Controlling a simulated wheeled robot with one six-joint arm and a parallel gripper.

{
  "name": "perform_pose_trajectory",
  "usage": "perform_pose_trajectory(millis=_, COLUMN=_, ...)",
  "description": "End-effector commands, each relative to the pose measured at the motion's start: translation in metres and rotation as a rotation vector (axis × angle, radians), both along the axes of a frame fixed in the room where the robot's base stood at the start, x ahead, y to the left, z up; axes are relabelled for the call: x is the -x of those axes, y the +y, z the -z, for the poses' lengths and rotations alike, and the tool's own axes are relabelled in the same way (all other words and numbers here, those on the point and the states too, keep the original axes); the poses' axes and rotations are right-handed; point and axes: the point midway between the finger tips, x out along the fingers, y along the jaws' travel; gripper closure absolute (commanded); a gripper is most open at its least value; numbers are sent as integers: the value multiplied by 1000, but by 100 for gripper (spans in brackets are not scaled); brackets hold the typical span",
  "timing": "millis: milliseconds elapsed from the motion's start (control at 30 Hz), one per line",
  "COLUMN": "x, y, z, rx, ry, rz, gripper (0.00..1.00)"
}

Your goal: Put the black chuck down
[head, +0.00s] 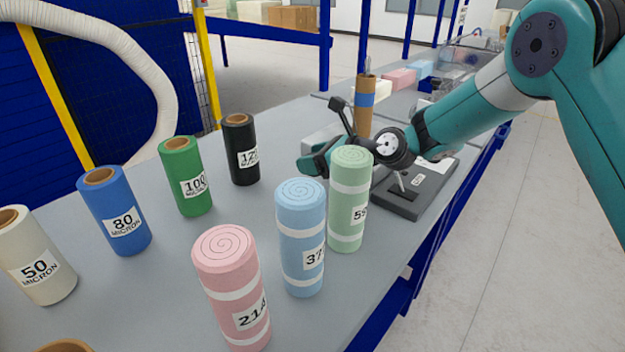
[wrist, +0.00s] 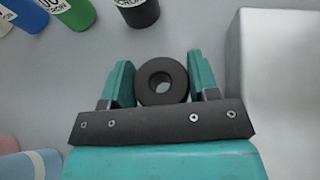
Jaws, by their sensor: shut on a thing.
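The black chuck (wrist: 162,82) is a dark ring with a round hole in its middle. In the wrist view it sits between the two teal fingers of my gripper (wrist: 158,62), which is shut on it. The grey table surface shows beyond it; I cannot tell whether the chuck touches the table. In the head view my gripper (head: 316,163) is low over the table, partly behind the green foam roll, and the chuck cannot be made out there.
Pink (head: 232,285), blue (head: 301,240) and green foam rolls (head: 349,205) stand in front. Film rolls, including the black one (head: 240,155), stand left; it also shows in the wrist view (wrist: 138,12). A pale grey block (wrist: 285,75) is right of my gripper. A dark plate (head: 425,192) lies right.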

Motion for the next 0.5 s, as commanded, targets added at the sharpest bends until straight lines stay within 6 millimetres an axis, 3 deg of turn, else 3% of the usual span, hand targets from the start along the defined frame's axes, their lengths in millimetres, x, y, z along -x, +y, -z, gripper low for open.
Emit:
perform_pose_trajectory(millis=400, x=0, y=0, z=52, rx=0, ry=1, rz=0, gripper=70)
perform_pose_trajectory(millis=500, x=-1, y=0, z=57, rx=-1, ry=-2, rz=1, gripper=70)
